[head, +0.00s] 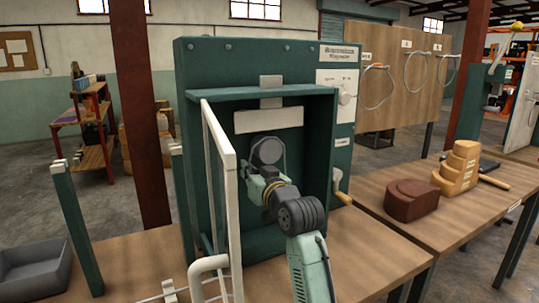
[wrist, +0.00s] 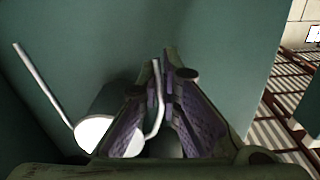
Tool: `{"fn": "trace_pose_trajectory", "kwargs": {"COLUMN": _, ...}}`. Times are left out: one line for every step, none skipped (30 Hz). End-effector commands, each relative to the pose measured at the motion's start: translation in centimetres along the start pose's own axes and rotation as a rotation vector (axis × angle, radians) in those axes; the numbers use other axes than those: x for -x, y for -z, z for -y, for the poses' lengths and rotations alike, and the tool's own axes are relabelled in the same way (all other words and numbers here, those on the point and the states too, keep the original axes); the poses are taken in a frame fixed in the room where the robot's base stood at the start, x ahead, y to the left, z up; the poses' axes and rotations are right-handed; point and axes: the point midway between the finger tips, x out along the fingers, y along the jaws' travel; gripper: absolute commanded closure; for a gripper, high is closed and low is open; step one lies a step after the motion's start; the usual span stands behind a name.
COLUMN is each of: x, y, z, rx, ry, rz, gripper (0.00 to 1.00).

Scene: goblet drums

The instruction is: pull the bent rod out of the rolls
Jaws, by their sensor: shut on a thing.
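The bent rod (wrist: 157,75) is a thin pale rod with a kink, seen in the wrist view between my gripper's purple-padded fingers. My gripper (wrist: 160,105) is shut on it. A pale cylinder end (wrist: 94,132), seemingly one of the rolls, shows left of the fingers. In the head view my gripper (head: 258,185) is inside the green machine housing (head: 318,130), just below a grey round roll (head: 267,151). The rod cannot be made out clearly in the head view, and the other rolls are hidden.
A white-framed guard door (head: 222,150) stands open left of my arm. A crank handle (head: 341,198) is on the housing's right side. A grey bin (head: 35,272) sits at the left.

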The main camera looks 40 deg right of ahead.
Motion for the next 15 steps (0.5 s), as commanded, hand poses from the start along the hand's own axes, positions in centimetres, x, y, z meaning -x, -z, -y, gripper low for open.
{"fn": "trace_pose_trajectory", "kwargs": {"x": -0.2, "y": -0.9, "z": -0.3, "rx": -0.012, "ry": -0.003, "rz": 0.018, "gripper": 1.0}}
{"fn": "trace_pose_trajectory", "kwargs": {"x": -0.2, "y": -0.9, "z": -0.3, "rx": -0.013, "ry": -0.003, "rz": 0.018, "gripper": 1.0}}
{"fn": "trace_pose_trajectory", "kwargs": {"x": -0.2, "y": -0.9, "z": -0.3, "rx": -0.013, "ry": -0.004, "rz": 0.019, "gripper": 1.0}}
{"fn": "trace_pose_trajectory", "kwargs": {"x": -0.2, "y": -0.9, "z": -0.3, "rx": -0.013, "ry": -0.004, "rz": 0.019, "gripper": 1.0}}
{"fn": "trace_pose_trajectory", "kwargs": {"x": -0.2, "y": -0.9, "z": -0.3, "rx": -0.014, "ry": -0.004, "rz": 0.019, "gripper": 1.0}}
{"fn": "trace_pose_trajectory", "kwargs": {"x": -0.2, "y": -0.9, "z": -0.3, "rx": -0.014, "ry": -0.004, "rz": 0.02, "gripper": 1.0}}
{"fn": "trace_pose_trajectory", "kwargs": {"x": -0.2, "y": -0.8, "z": -0.3, "rx": -0.014, "ry": -0.004, "rz": 0.02, "gripper": 1.0}}
{"fn": "trace_pose_trajectory", "kwargs": {"x": -0.2, "y": -0.8, "z": -0.3, "rx": -0.015, "ry": -0.004, "rz": 0.02, "gripper": 1.0}}
{"fn": "trace_pose_trajectory", "kwargs": {"x": -0.2, "y": -0.6, "z": -0.3, "rx": -0.015, "ry": -0.004, "rz": 0.02, "gripper": 1.0}}
{"fn": "trace_pose_trajectory", "kwargs": {"x": -0.2, "y": -0.5, "z": -0.3, "rx": -0.015, "ry": -0.004, "rz": 0.02, "gripper": 1.0}}
{"fn": "trace_pose_trajectory", "kwargs": {"x": -0.2, "y": -0.3, "z": -0.3, "rx": -0.015, "ry": -0.004, "rz": 0.019, "gripper": 1.0}}
{"fn": "trace_pose_trajectory", "kwargs": {"x": -0.2, "y": -0.1, "z": -0.3, "rx": -0.015, "ry": -0.004, "rz": 0.019, "gripper": 1.0}}
{"fn": "trace_pose_trajectory", "kwargs": {"x": -0.2, "y": 0.1, "z": -0.2, "rx": -0.015, "ry": -0.004, "rz": 0.019, "gripper": 1.0}}
{"fn": "trace_pose_trajectory", "kwargs": {"x": -0.2, "y": 0.2, "z": -0.2, "rx": -0.015, "ry": -0.004, "rz": 0.019, "gripper": 1.0}}
{"fn": "trace_pose_trajectory", "kwargs": {"x": -0.2, "y": 0.5, "z": -0.2, "rx": -0.014, "ry": -0.004, "rz": 0.018, "gripper": 1.0}}
